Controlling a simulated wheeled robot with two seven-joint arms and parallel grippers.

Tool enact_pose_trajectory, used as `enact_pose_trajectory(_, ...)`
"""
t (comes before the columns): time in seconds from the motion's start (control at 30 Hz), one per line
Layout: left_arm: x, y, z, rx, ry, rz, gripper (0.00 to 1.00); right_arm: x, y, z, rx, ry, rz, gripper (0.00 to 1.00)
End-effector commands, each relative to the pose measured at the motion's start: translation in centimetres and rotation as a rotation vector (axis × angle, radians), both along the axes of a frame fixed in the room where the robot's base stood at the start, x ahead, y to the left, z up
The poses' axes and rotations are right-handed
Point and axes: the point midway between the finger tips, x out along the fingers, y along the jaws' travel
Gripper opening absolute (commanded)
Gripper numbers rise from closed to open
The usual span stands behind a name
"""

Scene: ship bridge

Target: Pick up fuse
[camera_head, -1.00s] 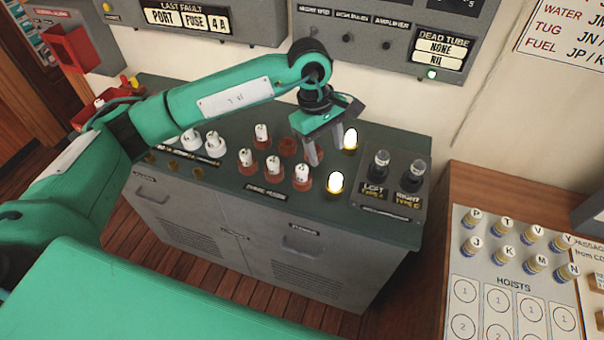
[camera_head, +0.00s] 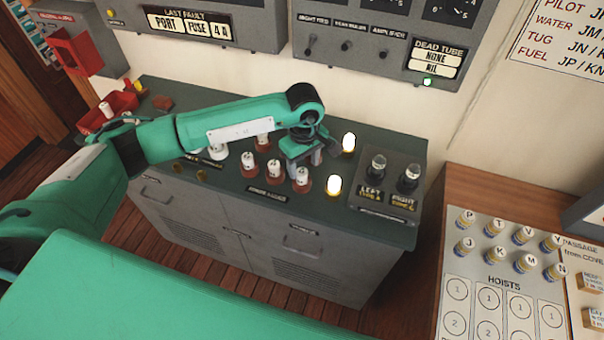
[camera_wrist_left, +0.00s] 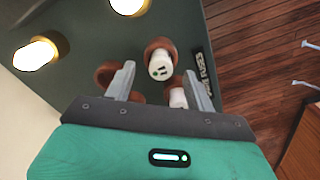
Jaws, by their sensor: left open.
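White fuses stand upright in red-brown sockets on the dark green cabinet top (camera_head: 235,182). The front-row fuses are the left fuse (camera_head: 248,161), middle fuse (camera_head: 273,168) and right fuse (camera_head: 302,178); a back fuse (camera_head: 263,142) is partly behind my arm. My left gripper (camera_head: 305,165) is low over the sockets, open, behind the right fuse. In the left wrist view a fuse (camera_wrist_left: 160,65) with dark marks and a green dot shows beyond the open fingers (camera_wrist_left: 163,86). Another fuse (camera_wrist_left: 178,97) is partly hidden by the right finger. An empty-looking socket (camera_wrist_left: 104,74) is beside the left finger.
Two lit lamps (camera_head: 348,143) (camera_head: 333,186) and a grey box with two tubes (camera_head: 378,167) stand right of the sockets. A red tray (camera_head: 119,105) is at the back left.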

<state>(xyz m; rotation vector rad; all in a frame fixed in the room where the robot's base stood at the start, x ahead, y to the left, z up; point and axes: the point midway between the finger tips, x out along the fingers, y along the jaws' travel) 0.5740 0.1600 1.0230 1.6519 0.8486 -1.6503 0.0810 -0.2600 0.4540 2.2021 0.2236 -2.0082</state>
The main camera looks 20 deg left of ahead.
Motion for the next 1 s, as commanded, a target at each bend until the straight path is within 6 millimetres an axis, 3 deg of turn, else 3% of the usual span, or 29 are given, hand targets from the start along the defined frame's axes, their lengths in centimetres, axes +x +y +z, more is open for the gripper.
enact_pose_trajectory(0.03, -0.1, 0.2, -0.2, 0.000, 0.006, 0.001, 0.55, 0.0, 0.0, 1.1, 0.000, 0.000, 0.000, 0.36)
enact_pose_trajectory(0.2, 0.0, 0.4, -2.3, 0.000, 0.004, 0.001, 0.55, 0.0, -0.1, 2.4, -0.001, 0.000, 0.001, 0.36)
enact_pose_trajectory(0.33, 0.1, 0.4, -3.6, -0.001, 0.002, 0.001, 0.55, 0.0, -0.2, 2.7, -0.002, 0.001, 0.001, 0.36)
enact_pose_trajectory(0.57, 0.1, 0.5, -3.9, 0.000, 0.000, 0.000, 0.55, 0.0, -0.5, 2.6, -0.005, 0.000, 0.003, 0.36)
enact_pose_trajectory(0.6, 0.1, 0.4, -3.9, 0.000, 0.000, 0.000, 0.53, 0.0, -0.5, 2.6, -0.005, 0.000, 0.003, 0.36)
enact_pose_trajectory(0.83, 0.1, 0.4, -3.9, -0.001, 0.001, 0.000, 0.08, 0.0, -0.6, 2.6, -0.007, 0.001, 0.002, 0.36)
enact_pose_trajectory(1.0, 0.1, 0.4, -3.8, -0.001, 0.001, 0.000, 0.06, 0.0, -0.5, 2.6, -0.005, 0.000, 0.003, 0.36)
